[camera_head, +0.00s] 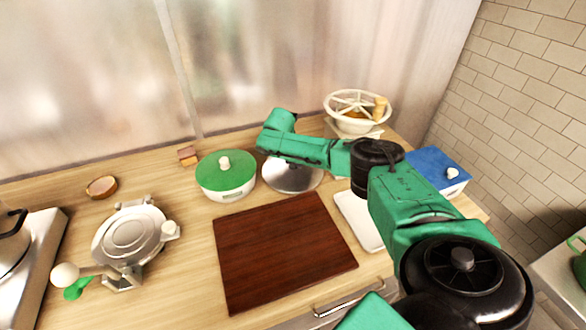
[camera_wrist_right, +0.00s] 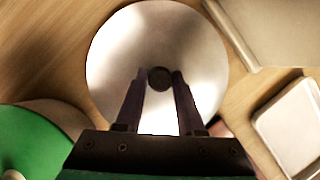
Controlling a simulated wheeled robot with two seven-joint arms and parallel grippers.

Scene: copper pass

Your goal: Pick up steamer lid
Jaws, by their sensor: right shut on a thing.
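The steamer lid (camera_head: 292,180) is a round silver disc at the back of the counter, just right of the green-topped pot. In the right wrist view the lid (camera_wrist_right: 112,62) fills the upper middle, with a small dark knob (camera_wrist_right: 160,78) at its centre. My right gripper (camera_wrist_right: 159,80) has its two dark fingers on either side of this knob and is shut on it. In the head view my green right forearm hides part of the lid and the fingers. I cannot tell whether the lid touches the counter. My left gripper is not in view.
A white pot with a green top (camera_head: 226,172) stands close left of the lid. A dark brown board (camera_head: 280,250) lies in front, with a white tray (camera_head: 358,218) to its right. A round metal press (camera_head: 128,235) is at left.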

